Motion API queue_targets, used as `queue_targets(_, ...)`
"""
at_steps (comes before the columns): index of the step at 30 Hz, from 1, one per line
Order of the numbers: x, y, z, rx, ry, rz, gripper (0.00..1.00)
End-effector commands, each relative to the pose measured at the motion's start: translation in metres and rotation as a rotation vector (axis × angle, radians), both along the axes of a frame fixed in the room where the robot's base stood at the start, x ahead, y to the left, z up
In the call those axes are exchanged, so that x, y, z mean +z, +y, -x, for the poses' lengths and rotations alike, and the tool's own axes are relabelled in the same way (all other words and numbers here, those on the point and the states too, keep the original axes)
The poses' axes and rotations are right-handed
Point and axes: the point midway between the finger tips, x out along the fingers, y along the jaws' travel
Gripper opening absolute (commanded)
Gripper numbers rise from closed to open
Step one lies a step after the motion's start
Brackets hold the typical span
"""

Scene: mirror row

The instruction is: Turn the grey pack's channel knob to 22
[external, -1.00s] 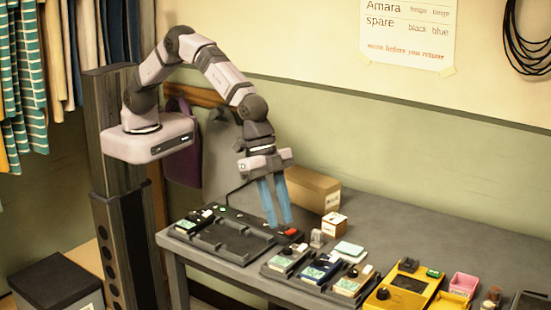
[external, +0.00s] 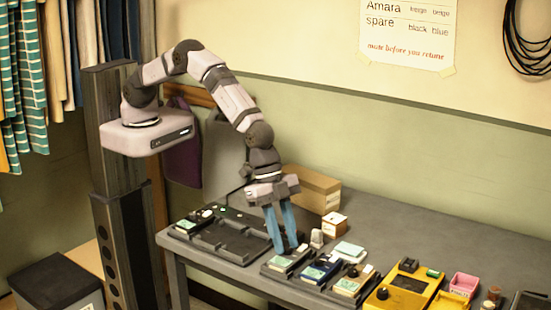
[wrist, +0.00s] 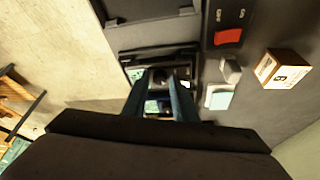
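The grey pack (external: 275,267) lies at the left end of a row of three small packs on the bench, with a pale green display on its front. My gripper (external: 285,250) points down over this pack, its two blue fingers apart. In the wrist view the fingertips (wrist: 158,84) straddle the dark round knob (wrist: 159,75) of the grey pack; I cannot tell whether they touch it. The fingers hide part of the pack, and its channel number is too small to read.
The blue pack (external: 318,272) and beige pack (external: 347,287) stand close on the right. A black charger tray (external: 222,238) is on the left. A small labelled box (external: 335,225), a pale pad (external: 349,249) and a yellow device (external: 405,290) are nearby.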

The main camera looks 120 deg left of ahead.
Motion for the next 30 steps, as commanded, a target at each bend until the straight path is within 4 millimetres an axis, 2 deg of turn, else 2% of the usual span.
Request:
queue_targets(1, 0.0001, 0.0001, 0.0, 0.0, 0.0, 0.0, 0.16)
queue_targets(3, 0.0002, 0.0001, 0.0, 0.0, 0.0, 0.0, 0.0)
queue_targets(17, 0.0, -0.0015, 0.0006, 0.061, 0.0, -0.001, 0.0)
queue_targets(30, -0.0037, -0.0061, 0.0, 0.36, -0.003, 0.0, 0.0)
